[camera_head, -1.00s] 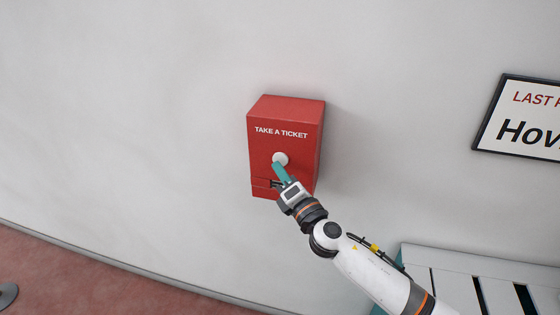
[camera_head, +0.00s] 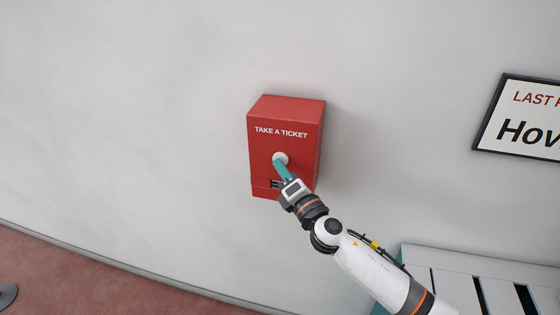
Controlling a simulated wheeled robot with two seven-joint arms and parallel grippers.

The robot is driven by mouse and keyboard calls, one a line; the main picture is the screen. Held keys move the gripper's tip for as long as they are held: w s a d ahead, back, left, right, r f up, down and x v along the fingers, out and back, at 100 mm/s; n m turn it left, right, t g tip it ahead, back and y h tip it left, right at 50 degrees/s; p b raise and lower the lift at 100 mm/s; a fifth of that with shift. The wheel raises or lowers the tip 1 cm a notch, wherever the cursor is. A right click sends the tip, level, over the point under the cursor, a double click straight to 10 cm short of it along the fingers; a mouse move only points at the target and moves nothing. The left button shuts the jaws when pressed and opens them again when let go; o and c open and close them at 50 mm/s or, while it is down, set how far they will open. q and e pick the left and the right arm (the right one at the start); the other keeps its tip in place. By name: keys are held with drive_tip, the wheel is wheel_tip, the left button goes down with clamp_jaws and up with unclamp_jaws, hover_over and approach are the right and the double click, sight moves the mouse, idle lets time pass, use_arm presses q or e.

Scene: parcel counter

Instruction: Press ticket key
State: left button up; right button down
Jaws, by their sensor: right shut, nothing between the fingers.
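The red ticket box (camera_head: 284,118) is fixed to the wall and reads "TAKE A TICKET". Its round white key (camera_head: 280,157) is on the front face, below the lettering. My right gripper (camera_head: 280,165) is shut and empty, its teal fingertips over the lower part of the key; they look to be touching it, though I cannot tell how far the key is pressed in. The gripper and wrist partly hide the slot near the bottom of the box. My left gripper is not in view.
A framed sign (camera_head: 520,118) hangs on the wall at the right. A pale slatted unit (camera_head: 450,262) stands at the lower right, close to my right arm. The wall (camera_head: 130,120) left of the box is clear. Reddish floor (camera_head: 90,280) shows at the lower left.

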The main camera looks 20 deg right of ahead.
idle(0.3)
drive_tip(key=shift+s+a, duration=0.25)
drive_tip(key=shift+s, duration=0.1)
drive_tip(key=s+a+p, duration=0.1)
drive_tip(key=s+a, duration=0.2)
drive_tip(key=s, duration=0.2)
drive_tip(key=shift+a, duration=0.2)
idle(0.3)
idle(0.6)
